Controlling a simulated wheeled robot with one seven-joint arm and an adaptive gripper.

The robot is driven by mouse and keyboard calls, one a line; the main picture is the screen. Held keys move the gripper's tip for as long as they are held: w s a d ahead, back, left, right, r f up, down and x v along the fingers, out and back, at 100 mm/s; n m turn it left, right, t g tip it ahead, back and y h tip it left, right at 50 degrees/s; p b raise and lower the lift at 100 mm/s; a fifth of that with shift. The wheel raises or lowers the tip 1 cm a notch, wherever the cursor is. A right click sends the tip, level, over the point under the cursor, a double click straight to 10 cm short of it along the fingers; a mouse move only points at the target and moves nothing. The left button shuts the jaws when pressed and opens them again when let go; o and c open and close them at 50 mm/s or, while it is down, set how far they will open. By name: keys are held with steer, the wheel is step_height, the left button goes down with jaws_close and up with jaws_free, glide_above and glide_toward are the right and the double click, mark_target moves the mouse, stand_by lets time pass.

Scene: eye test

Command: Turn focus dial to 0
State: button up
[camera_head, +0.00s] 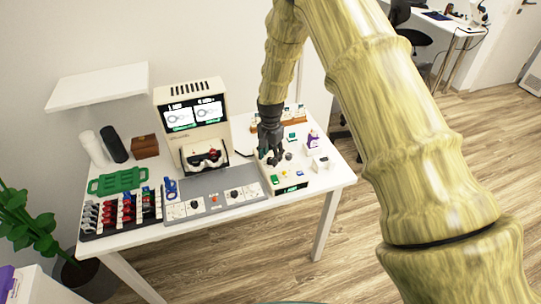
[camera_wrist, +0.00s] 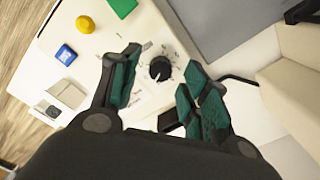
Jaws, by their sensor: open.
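A black round dial (camera_wrist: 159,69) with a ring of small marks on a white plate shows in the wrist view; its label and exact setting are too small to read. My gripper (camera_wrist: 161,72) is open, with its dark green fingers on either side of the dial and apparently not touching it. In the head view my gripper (camera_head: 272,155) is over the cream control box (camera_head: 270,181) at the table's right and hides the dial there.
The box carries a yellow button (camera_wrist: 85,24), a blue button (camera_wrist: 66,55) and a green one (camera_wrist: 122,6). A grey panel (camera_head: 214,185) with knobs lies left of it. A cream screen device (camera_head: 193,135) stands behind. A rack of coloured items (camera_head: 122,211) is at far left.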

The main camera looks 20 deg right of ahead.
steer(key=shift+f, duration=0.8)
jaws_close()
steer(key=n+b, duration=0.1)
steer(key=n, duration=0.2)
steer(key=shift+f, duration=0.1)
steer(key=n+b, duration=0.1)
steer(key=n, duration=0.2)
steer(key=shift+n, duration=0.3)
steer(key=n+b, duration=0.1)
steer(key=n, duration=0.5)
steer(key=shift+b, duration=0.35)
steer(key=shift+n, duration=0.4)
